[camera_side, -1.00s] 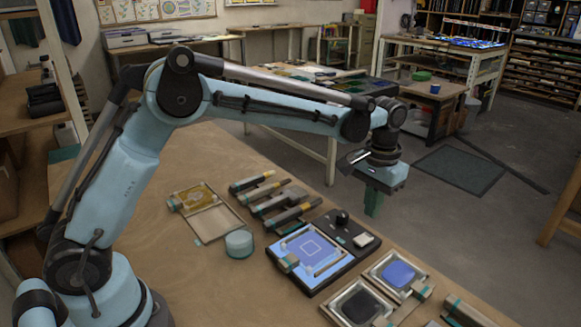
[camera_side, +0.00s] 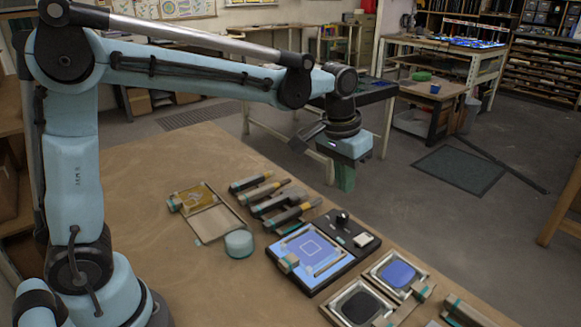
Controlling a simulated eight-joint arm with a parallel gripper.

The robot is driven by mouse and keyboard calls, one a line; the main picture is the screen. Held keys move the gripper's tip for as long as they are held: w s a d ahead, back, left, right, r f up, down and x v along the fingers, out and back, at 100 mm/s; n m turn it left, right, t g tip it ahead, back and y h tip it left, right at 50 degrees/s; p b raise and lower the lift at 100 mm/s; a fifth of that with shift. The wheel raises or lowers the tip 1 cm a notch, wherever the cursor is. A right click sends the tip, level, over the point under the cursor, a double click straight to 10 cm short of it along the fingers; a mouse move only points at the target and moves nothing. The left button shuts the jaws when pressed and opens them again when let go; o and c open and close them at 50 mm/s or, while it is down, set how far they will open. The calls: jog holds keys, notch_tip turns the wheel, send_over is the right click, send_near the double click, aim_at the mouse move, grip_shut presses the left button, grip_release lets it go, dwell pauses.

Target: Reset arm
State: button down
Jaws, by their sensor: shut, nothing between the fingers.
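My gripper (camera_side: 346,178) is in the side view, right of centre. It points down with green fingers, shut and empty. It hangs in the air above the far right edge of the wooden table (camera_side: 160,180), behind the tools and the blue panel. It touches nothing that I can see. My light blue arm reaches across from the left, its upper link nearly level.
On the table are a tan tray (camera_side: 208,212), a teal round pot (camera_side: 239,243), several handled tools (camera_side: 268,198), a blue panel on a black base (camera_side: 308,250), a dark paint tray (camera_side: 357,302) and a blue paint tray (camera_side: 398,273). The table's left part is bare.

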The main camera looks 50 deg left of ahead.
jog(key=s+a+f+t, duration=0.1)
jog(key=s+a+t, duration=0.1)
jog(key=s, duration=0.5)
jog(key=s+a+t, duration=0.3)
jog(key=s+a, duration=0.1)
jog(key=s, duration=0.3)
jog(key=shift+s+f, duration=0.35)
jog(key=shift+a, duration=0.1)
